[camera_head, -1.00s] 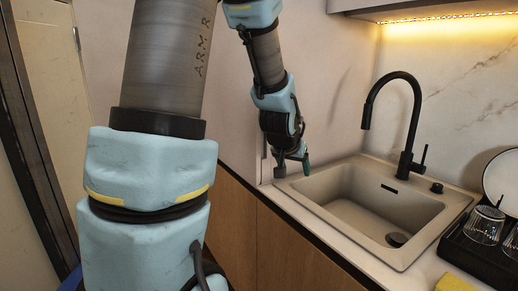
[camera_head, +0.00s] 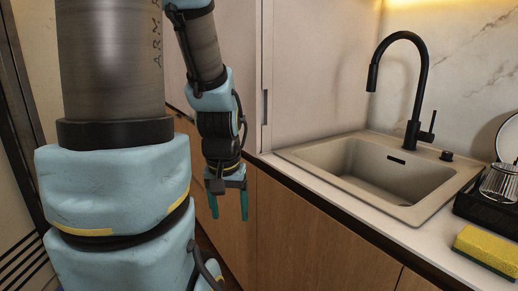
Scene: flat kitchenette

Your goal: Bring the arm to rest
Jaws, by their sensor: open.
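My gripper (camera_head: 228,203) hangs pointing down in front of the wooden cabinet fronts, left of the sink and below the countertop's level in the picture. Its two teal fingers are apart, and nothing shows between them. My arm comes down from the top of the view, with a large blue-and-grey part of it filling the left side and hiding what is behind.
The beige sink (camera_head: 385,175) with a black faucet (camera_head: 412,90) is set in the pale countertop (camera_head: 335,190). A yellow sponge (camera_head: 487,248) lies at the counter's front right, near a black dish rack (camera_head: 480,207) holding a glass (camera_head: 500,183). Wooden cabinets (camera_head: 300,235) stand below.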

